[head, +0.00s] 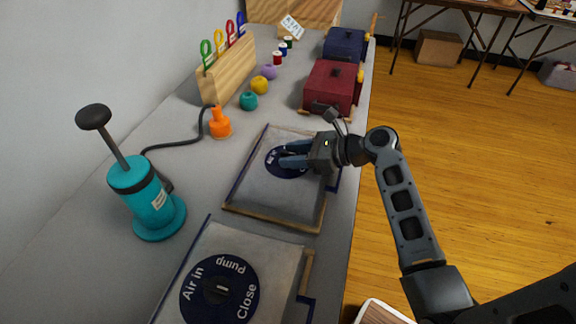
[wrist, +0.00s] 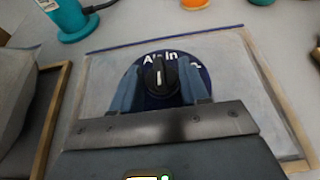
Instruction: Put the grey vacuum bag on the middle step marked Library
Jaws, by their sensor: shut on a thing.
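Two grey bags with dark blue dials lie on the counter. The farther grey bag (head: 255,190) has my gripper (head: 295,155) over its round dial (head: 272,162). In the wrist view, my gripper (wrist: 158,92) has its blue fingers on either side of the black dial knob (wrist: 158,73), shut on it. "Air In" is readable above the knob. The nearer grey bag (head: 250,252) has a dial (head: 219,289) marked Air in, Pump and Close. It shows in part at the left of the wrist view (wrist: 14,90). I see no readable Library mark.
A teal hand pump (head: 150,200) stands at left, its black hose running to an orange nozzle (head: 219,124). Yarn balls, a wooden rack (head: 232,72), a red case (head: 332,85) and a navy case (head: 345,44) stand farther back. Wooden floor (head: 450,130) is open at right.

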